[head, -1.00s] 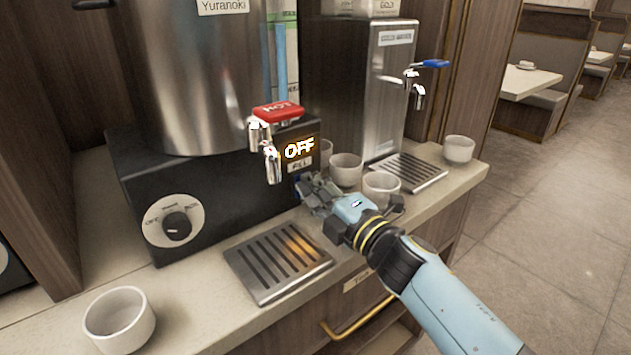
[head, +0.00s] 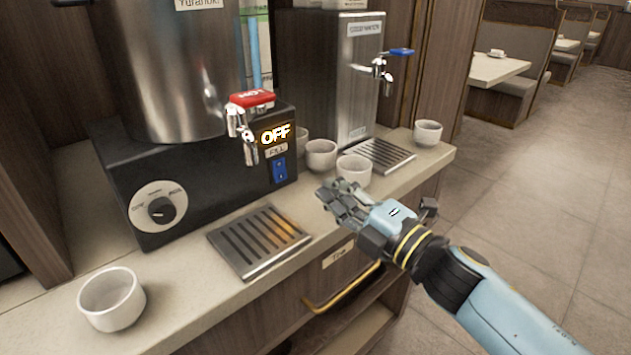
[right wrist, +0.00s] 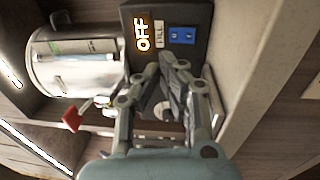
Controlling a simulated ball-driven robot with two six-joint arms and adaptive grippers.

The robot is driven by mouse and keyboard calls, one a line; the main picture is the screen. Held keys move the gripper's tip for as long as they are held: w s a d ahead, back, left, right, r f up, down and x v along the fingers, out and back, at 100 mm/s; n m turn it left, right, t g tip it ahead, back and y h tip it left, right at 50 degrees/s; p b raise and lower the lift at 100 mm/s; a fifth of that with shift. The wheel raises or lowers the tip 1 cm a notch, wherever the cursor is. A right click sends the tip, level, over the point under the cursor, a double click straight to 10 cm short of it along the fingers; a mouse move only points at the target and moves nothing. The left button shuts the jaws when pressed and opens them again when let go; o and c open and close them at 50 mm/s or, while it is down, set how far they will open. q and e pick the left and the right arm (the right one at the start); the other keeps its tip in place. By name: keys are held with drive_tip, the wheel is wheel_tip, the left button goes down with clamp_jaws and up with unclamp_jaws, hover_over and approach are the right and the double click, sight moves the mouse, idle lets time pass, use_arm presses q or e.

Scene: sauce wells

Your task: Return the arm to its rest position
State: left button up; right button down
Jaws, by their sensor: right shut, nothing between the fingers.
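My right arm comes in from the lower right in the head view. Its right gripper (head: 328,194) is shut and empty, at the counter's front edge, just in front of the white cups. The closed fingers also show in the right wrist view (right wrist: 176,62), with the dispenser beyond them. The blue fill switch (head: 280,169) on the black dispenser base (head: 215,185) is uncovered; it also shows in the right wrist view (right wrist: 182,36). The lit display (head: 275,134) reads OFF. My left gripper is not in view.
White cups stand behind my gripper (head: 354,170), near the second dispenser (head: 353,80) and at the front left (head: 111,299). A drip tray (head: 259,241) lies on the counter (head: 180,285). A brass handle (head: 343,291) juts out below. The floor at right is clear.

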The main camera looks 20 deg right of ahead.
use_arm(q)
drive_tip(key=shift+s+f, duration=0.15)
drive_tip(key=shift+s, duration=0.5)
use_arm(e)
drive_tip(key=shift+v, duration=0.85)
drive_tip(key=shift+d+r, duration=0.1)
drive_tip(key=shift+r, duration=0.1)
